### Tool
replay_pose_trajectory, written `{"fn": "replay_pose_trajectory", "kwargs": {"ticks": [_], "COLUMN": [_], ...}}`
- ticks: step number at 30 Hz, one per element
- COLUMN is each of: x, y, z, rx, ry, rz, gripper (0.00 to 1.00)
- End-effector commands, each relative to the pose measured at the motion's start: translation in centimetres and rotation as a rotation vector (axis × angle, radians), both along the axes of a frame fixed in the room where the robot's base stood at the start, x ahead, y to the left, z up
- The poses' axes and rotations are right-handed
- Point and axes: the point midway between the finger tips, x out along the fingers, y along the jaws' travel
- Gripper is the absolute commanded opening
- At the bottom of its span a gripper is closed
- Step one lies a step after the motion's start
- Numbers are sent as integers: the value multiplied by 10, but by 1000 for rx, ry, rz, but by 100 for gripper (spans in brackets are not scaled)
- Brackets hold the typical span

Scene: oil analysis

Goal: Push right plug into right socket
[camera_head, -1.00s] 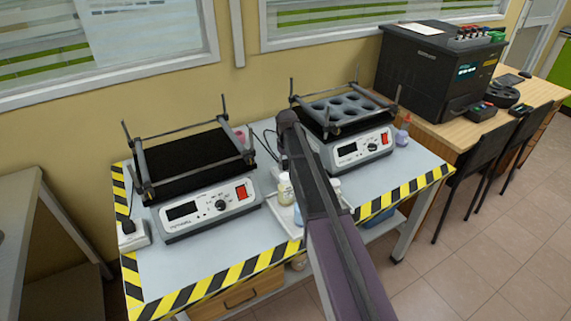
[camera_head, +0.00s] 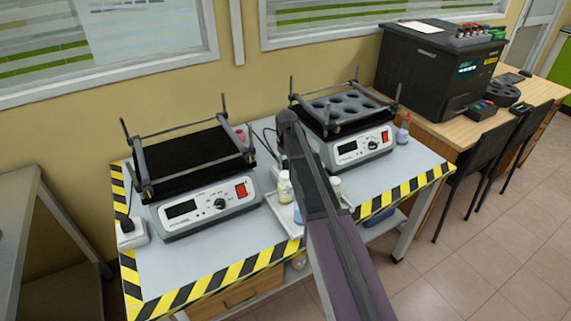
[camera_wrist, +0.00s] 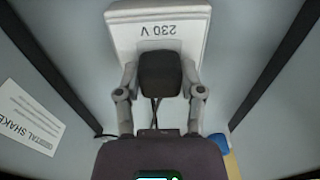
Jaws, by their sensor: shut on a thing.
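In the wrist view my gripper (camera_wrist: 160,78) is shut on a black plug (camera_wrist: 160,72), with one finger on each side. The white socket block (camera_wrist: 178,14), marked 230 V upside down, lies directly beyond the plug. The plug covers the middle of the block, so I cannot tell how deep it sits or whether it touches. Dark cords (camera_wrist: 155,112) run from the plug side toward my wrist. In the head view my arm hides the gripper, this plug and this socket. Another black plug sits on a white socket block (camera_head: 132,237) at the table's left.
A shaker (camera_head: 207,208) with a black platform stands left on the striped-edge table (camera_head: 225,265). A second shaker (camera_head: 362,146) stands right, behind my arm. A tray (camera_head: 285,217) with small bottles (camera_head: 285,188) is close to my arm. A pink-purple bottle (camera_head: 402,134) stands beside the right shaker.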

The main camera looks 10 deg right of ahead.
Motion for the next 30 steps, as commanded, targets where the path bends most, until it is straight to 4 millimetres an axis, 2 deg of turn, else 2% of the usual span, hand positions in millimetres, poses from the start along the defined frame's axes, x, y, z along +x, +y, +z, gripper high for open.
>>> {"fn": "replay_pose_trajectory", "kwargs": {"ticks": [5, 6, 10, 23, 30], "x": [0, 0, 0, 0, 0], "y": [0, 0, 0, 0, 0], "z": [-3, -3, -3, -2, 4], "rx": [0, 0, 0, 0, 0], "ry": [0, 0, 0, 0, 0], "rz": [0, 0, 0, 1, 1], "gripper": [8, 53, 90, 90, 90]}}
